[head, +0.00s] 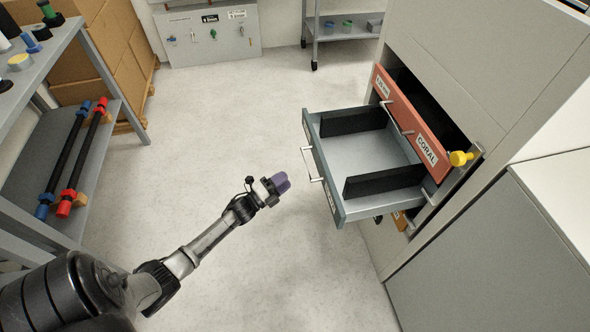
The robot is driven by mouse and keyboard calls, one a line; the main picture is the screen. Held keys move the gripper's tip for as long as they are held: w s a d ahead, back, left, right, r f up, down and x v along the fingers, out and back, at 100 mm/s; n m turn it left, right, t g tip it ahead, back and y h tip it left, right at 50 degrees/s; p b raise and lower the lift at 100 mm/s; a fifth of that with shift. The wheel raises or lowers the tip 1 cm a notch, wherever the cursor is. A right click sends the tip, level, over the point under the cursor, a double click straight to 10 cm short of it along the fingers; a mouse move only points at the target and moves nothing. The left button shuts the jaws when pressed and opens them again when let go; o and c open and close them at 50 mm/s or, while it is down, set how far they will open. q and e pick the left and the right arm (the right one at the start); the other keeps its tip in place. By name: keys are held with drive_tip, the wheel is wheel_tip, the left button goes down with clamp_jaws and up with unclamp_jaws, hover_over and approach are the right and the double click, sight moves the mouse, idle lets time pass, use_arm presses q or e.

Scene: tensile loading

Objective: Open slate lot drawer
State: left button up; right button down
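The slate drawer (375,157) is blue-grey and stands pulled out of the cabinet on the right. Its inside shows a bare floor and two black blocks or dividers along the sides. Its front faces left and carries a pale bar handle (311,165). The coral drawer (405,118), labelled CORAL, sits above it. My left gripper (280,183), with purple tips, is over the floor to the left of the handle, apart from it. Nothing shows held in it; the gap between its fingers cannot be made out. My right gripper is not in view.
A yellow knob (461,158) sticks out beside the coral drawer. An orange part (400,221) shows below the slate drawer. A shelf rack (85,165) with red and blue-ended bars stands at left. The floor (225,110) between is clear.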

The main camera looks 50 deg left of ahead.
use_arm(q)
drive_tip(key=s, duration=0.3)
drive_tip(key=shift+s+a+f+p, duration=0.15)
drive_tip(key=shift+s+f+p, duration=0.2)
drive_tip(key=shift+s, duration=0.05)
idle(0.5)
